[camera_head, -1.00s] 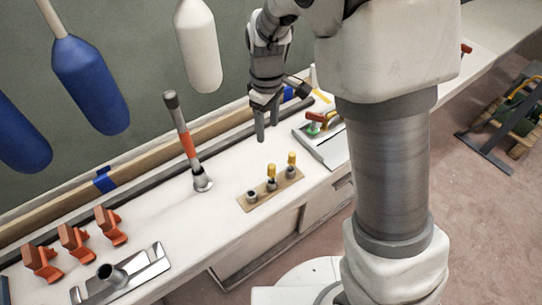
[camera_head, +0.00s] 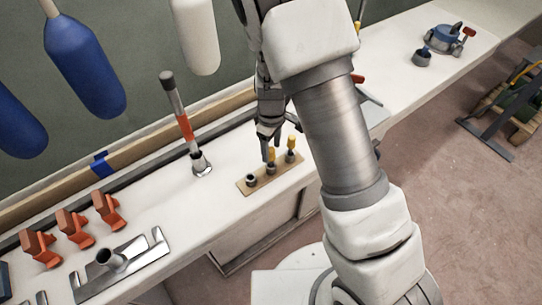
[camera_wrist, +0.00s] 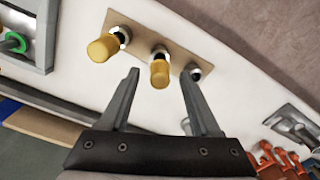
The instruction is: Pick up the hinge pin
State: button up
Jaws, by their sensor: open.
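Two pins with yellow heads stand in a tan board (camera_head: 256,187) with a row of three grey sockets. One pin (camera_head: 271,154) is at the middle socket and the other pin (camera_head: 291,143) at the right end; the left socket (camera_head: 251,180) has no pin. The frames do not show which is the hinge pin. My gripper (camera_head: 269,152) is open above the board, close to the middle pin. In the wrist view, the middle pin (camera_wrist: 160,73) appears between my fingertips, and the other pin (camera_wrist: 102,47) is left of them. My fingers touch neither pin visibly.
A grey post with an orange band (camera_head: 185,128) stands left of the board. Orange brackets (camera_head: 74,228) and a metal plate with a tube (camera_head: 130,264) lie farther left. A blue device (camera_head: 440,38) sits at the bench's far right. White bench surface around the board is clear.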

jog(key=shift+f, duration=0.75)
grip_shut()
jog(key=shift+r, duration=0.15)
